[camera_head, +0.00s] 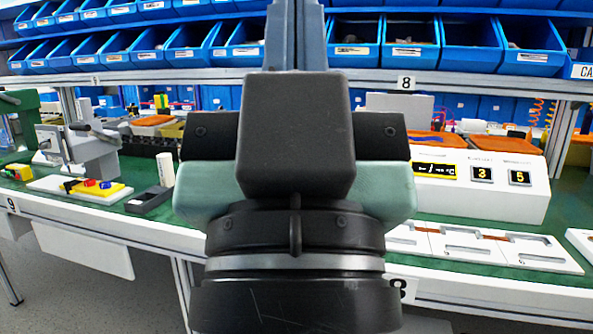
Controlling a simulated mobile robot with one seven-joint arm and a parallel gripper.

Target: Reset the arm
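My gripper (297,165) fills the middle of the camera_head view, seen from behind with its wrist below it. A black block and a wide dark bar with pale green sides hide its fingertips, so I cannot see whether it is open or shut. It appears in front of the green workbench (350,262) and hides the middle of it. I cannot tell its distance from the bench, or whether it holds anything.
At right stand a white display box (490,190) and white trays (500,250). Blue bins (380,42) line the shelves above.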

